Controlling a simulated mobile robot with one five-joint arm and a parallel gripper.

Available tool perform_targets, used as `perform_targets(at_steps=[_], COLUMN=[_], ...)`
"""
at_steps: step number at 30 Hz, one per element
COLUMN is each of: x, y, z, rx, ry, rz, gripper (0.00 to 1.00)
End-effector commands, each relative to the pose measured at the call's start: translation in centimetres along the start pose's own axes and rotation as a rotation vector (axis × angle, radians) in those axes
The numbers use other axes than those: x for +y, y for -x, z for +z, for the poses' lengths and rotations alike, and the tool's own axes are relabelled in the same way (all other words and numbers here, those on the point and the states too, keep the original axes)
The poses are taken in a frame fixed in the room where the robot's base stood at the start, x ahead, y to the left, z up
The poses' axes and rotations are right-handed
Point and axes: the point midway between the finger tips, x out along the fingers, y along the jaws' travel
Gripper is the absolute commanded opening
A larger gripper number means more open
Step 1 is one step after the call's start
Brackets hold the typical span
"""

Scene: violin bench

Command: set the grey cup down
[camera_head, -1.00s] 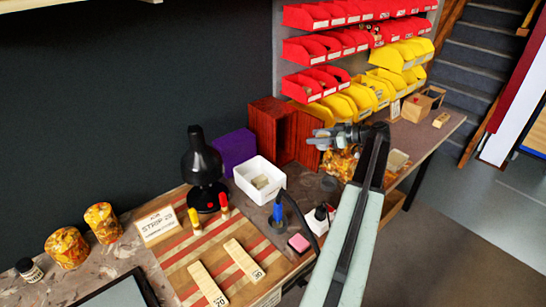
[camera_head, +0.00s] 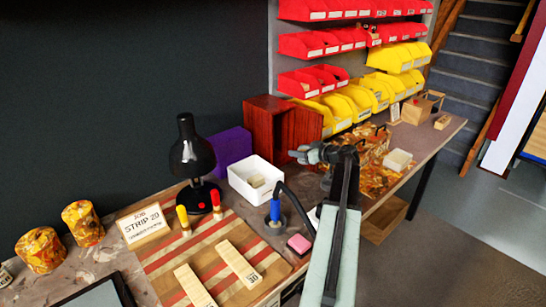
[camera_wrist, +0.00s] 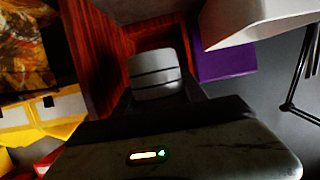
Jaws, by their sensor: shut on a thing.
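My gripper (camera_head: 308,154) is in the air over the bench, in front of the red-brown wooden box. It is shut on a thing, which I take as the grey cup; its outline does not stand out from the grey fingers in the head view. In the wrist view, a grey banded piece (camera_wrist: 155,75) shows just beyond the gripper's body, and I cannot tell whether it is cup or finger. My arm hides part of the bench below the gripper.
The red-brown box (camera_head: 272,125) and a white bin (camera_head: 238,180) stand close by on the left. A black lamp (camera_head: 192,155) and blue-handled tool (camera_head: 275,212) stand nearer. Yellow bins (camera_head: 345,108) hang behind. A small pale tray (camera_head: 398,160) sits right.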

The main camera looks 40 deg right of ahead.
Motion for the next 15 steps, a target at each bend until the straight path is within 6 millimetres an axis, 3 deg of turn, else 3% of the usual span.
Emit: perform_targets(at_steps=[3,15], x=[0.2,0.1], y=[-3.1,-10.6], z=[-1.2,-3.9], rx=[0.0,0.0], ry=[0.001,0.001], rz=[-0.003,-0.003], gripper=[0.02,0.02])
